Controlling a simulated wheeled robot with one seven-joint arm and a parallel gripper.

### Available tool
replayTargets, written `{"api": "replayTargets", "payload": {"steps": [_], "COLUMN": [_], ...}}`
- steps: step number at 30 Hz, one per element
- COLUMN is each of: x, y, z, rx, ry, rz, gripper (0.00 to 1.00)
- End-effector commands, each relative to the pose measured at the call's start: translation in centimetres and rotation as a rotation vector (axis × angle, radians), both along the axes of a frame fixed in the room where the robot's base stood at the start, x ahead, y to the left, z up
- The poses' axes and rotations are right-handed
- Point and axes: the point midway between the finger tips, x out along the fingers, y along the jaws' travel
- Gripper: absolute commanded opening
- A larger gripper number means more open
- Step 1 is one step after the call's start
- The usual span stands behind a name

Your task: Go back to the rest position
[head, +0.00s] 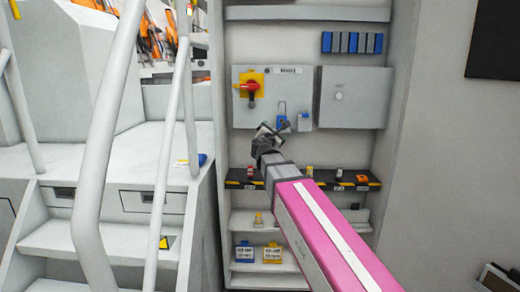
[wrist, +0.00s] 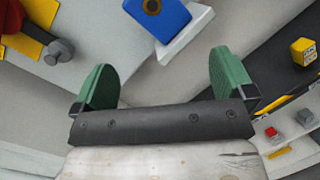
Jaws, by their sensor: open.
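My gripper (head: 268,132) is at the end of my pink arm, in front of the lower edge of the grey switch panel (head: 262,82). In the wrist view its two green fingers (wrist: 165,82) stand wide apart with nothing between them. A blue block with a round brass-coloured face (wrist: 152,8) lies beyond the fingertips, apart from them. The red rotary handle (head: 250,87) sits on a yellow plate on the panel.
A shelf with a striped edge (head: 240,184) holds small items below the gripper. A blue box (head: 244,252) and a yellow box (head: 272,253) stand lower down. A grey cabinet (head: 352,98) is right of the panel. White stairs with a handrail (head: 110,120) stand at left.

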Motion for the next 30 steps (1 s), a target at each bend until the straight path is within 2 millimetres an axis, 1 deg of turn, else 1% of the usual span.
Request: {"api": "replayTargets", "payload": {"steps": [1, 5, 6, 8, 9, 11, 12, 14, 15, 17, 18, 20, 21, 24, 27, 30], "x": [-0.4, -1.5, -2.0, -3.0, -3.8, -5.2, -6.3, -8.1, -9.4, -11.5, -12.9, -15.3, -16.8, -20.4, -23.1, -24.9], "y": [-1.9, -5.8, -6.9, -8.7, -9.7, -11.2, -12.0, -13.2, -13.8, -14.6, -14.9, -15.3, -15.4, -15.3, -14.9, -14.4], "z": [-2.8, -9.5, -11.7, -15.1, -17.4, -20.8, -23.0, -26.3, -28.5, -31.6, -33.6, -36.4, -38.0, -41.4, -43.6, -44.8], "rx": [0.104, 0.392, 0.483, 0.623, 0.717, 0.854, 0.945, 1.079, 1.167, 1.296, 1.379, 1.497, 1.569, 1.724, 1.832, 1.895], "ry": [0.031, 0.102, 0.123, 0.154, 0.174, 0.202, 0.218, 0.241, 0.255, 0.274, 0.285, 0.299, 0.307, 0.319, 0.325, 0.329], "rz": [-0.035, -0.140, -0.180, -0.251, -0.302, -0.386, -0.446, -0.544, -0.615, -0.728, -0.809, -0.935, -1.020, -1.228, -1.401, -1.520], "gripper": [1.00, 1.00, 1.00, 1.00, 1.00, 1.00, 1.00, 1.00, 1.00, 1.00, 1.00, 1.00, 1.00, 1.00, 1.00, 1.00]}}
